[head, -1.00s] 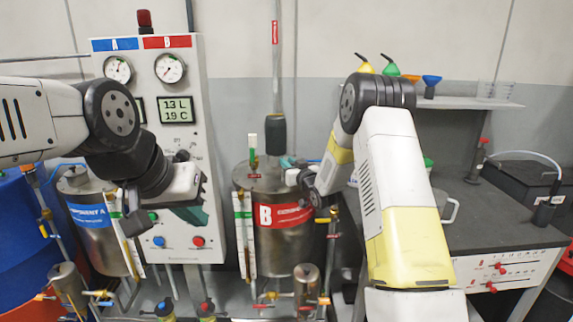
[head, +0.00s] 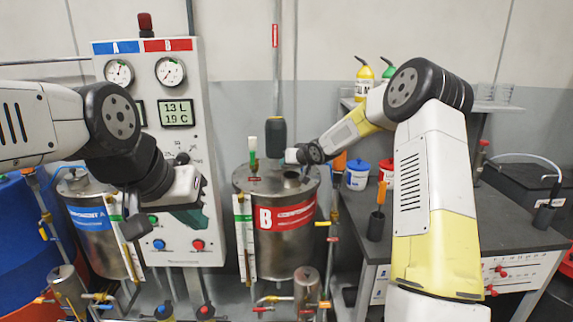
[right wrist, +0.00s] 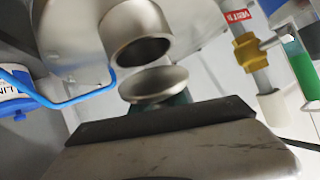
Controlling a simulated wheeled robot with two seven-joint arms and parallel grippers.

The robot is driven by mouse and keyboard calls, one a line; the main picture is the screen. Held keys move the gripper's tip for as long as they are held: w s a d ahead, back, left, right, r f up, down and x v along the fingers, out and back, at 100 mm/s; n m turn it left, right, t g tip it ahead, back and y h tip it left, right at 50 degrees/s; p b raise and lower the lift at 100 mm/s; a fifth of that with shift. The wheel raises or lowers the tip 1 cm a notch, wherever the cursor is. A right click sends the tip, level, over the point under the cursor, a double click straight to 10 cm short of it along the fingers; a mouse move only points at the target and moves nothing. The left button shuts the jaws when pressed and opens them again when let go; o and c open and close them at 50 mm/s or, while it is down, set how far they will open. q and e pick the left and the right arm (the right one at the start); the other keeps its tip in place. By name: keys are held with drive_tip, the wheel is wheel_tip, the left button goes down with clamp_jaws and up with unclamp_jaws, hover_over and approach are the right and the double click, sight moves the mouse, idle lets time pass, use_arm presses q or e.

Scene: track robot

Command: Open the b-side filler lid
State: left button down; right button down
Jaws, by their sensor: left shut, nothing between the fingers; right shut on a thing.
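The B-side tank (head: 285,240) is a steel drum with a red B label. Its filler neck (head: 291,175) is on the right of its top and shows a dark opening. In the right wrist view the neck (right wrist: 136,22) is uncovered, and the round metal lid (right wrist: 153,84) is apart from its mouth, close to my fingers. My right gripper (head: 294,156) is just above the neck, shut on the lid; its fingers are mostly hidden. My left gripper (head: 190,214) is shut and empty, in front of the control panel.
The A tank (head: 90,218) and gauge panel (head: 180,110) stand left. A dark-topped cylinder (head: 276,132) rises from the B tank top. A vent pipe (right wrist: 253,60) shows near the neck. A workbench (head: 460,218) with pots is on the right.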

drive_tip(key=shift+w+g, duration=0.1)
drive_tip(key=shift+g, duration=0.3)
drive_tip(key=c, duration=1.3)
unclamp_jaws()
drive_tip(key=v, duration=0.6)
drive_tip(key=shift+d+r, duration=0.1)
drive_tip(key=shift+r, duration=0.05)
drive_tip(key=shift+s+d+r, duration=0.15)
drive_tip(key=shift+s+r, duration=0.15)
drive_tip(key=shift+s, duration=0.4)
